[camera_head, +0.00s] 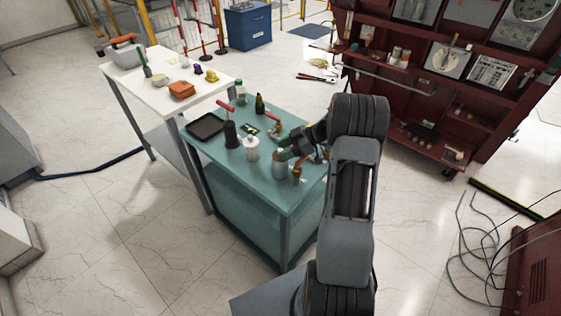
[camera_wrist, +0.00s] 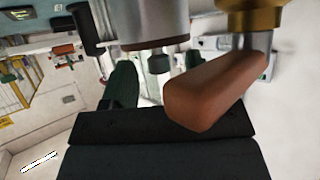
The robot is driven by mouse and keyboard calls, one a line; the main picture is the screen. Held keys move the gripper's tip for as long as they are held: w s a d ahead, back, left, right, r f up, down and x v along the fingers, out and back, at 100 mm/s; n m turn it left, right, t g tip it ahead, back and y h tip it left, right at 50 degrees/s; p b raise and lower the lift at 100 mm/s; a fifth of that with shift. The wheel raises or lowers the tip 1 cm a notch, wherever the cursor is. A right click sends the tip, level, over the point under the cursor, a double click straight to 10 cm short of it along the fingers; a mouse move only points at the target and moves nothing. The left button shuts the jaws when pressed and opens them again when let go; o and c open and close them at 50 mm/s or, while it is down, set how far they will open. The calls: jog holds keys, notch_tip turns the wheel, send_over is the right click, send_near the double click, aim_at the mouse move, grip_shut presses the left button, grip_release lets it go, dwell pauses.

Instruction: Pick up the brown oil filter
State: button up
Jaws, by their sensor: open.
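A rounded grey can with a brownish top (camera_head: 280,165) stands on the teal cart near its right side. It appears to be the oil filter, but I cannot be certain. In the wrist view a grey cylinder with a brown rim (camera_wrist: 153,25) is close ahead. My gripper (camera_head: 288,151) has green fingers and is open, just above and beside the can. In the wrist view my gripper (camera_wrist: 157,82) has a green finger showing at the left. I cannot tell whether it touches the can.
A brass fitting with a brown handle (camera_wrist: 215,90) sits very close at the right of the wrist view. A white canister (camera_head: 251,149), a dark cylinder (camera_head: 230,134) and a black tray (camera_head: 206,127) share the cart (camera_head: 240,182). A white table (camera_head: 160,95) adjoins it.

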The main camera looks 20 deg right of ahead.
jog(key=shift+c, duration=0.3)
grip_shut()
dwell(0.3)
